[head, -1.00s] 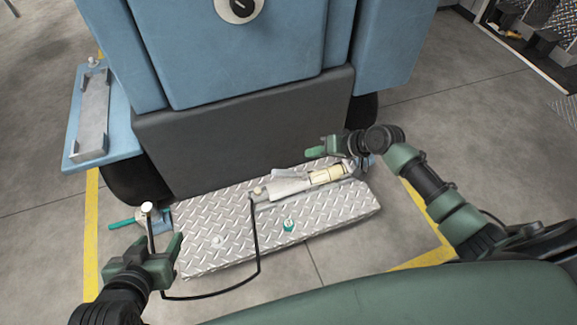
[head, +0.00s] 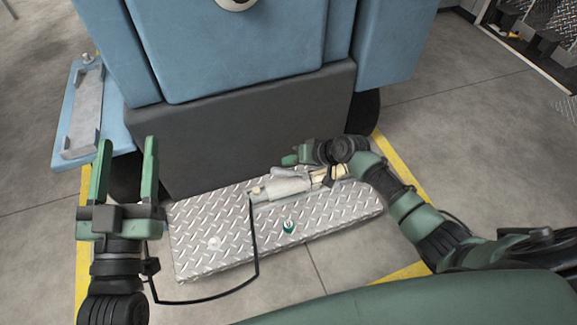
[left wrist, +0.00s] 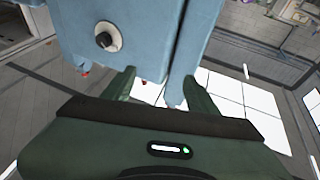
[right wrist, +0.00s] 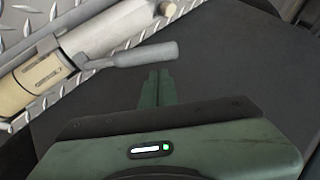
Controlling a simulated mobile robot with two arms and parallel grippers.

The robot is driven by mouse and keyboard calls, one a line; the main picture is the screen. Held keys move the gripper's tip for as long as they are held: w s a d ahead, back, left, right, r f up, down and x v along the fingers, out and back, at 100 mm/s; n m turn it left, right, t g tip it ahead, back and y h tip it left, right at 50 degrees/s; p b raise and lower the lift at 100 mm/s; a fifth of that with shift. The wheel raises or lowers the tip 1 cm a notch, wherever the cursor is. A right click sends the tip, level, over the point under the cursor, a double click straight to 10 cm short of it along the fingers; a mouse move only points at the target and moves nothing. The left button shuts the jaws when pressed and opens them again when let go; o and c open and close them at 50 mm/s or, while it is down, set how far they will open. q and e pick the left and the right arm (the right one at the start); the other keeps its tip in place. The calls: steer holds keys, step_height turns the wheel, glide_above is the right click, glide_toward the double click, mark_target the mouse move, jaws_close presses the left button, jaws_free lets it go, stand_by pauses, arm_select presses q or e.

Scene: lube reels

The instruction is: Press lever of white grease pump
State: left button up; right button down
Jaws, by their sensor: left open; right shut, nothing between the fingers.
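The white grease pump (head: 283,186) lies on the metal tread plate (head: 215,215), with a grey head and cream barrel. In the right wrist view its cream barrel (right wrist: 32,84) is at the left, and its grey lever (right wrist: 140,56) sticks out to the right. My right gripper (head: 290,160) is shut and empty above and behind the pump. In the right wrist view its fingertips (right wrist: 155,75) are close to the lever's underside in the picture; I cannot tell whether they touch. My left gripper (head: 126,140) is open and empty, fingers pointing up, left of the plate.
A blue machine (head: 230,55) with a dark lower panel (head: 240,125) stands right behind the plate. A black hose (head: 257,250) loops from the pump toward the left. A green-capped fitting (head: 288,226) sits on the plate.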

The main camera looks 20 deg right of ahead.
arm_select(q)
steer(key=shift+s+r+t+h, duration=0.2)
steer(key=shift+r+t, duration=0.05)
steer(key=shift+r, duration=0.3)
steer(key=shift+s+r+t+h, duration=0.2)
steer(key=shift+r+t, duration=0.05)
steer(key=shift+r, duration=0.25)
arm_select(e)
steer(key=shift+s+a+f, duration=0.2)
steer(key=shift+a+f, duration=0.2)
steer(key=shift+f, duration=0.2)
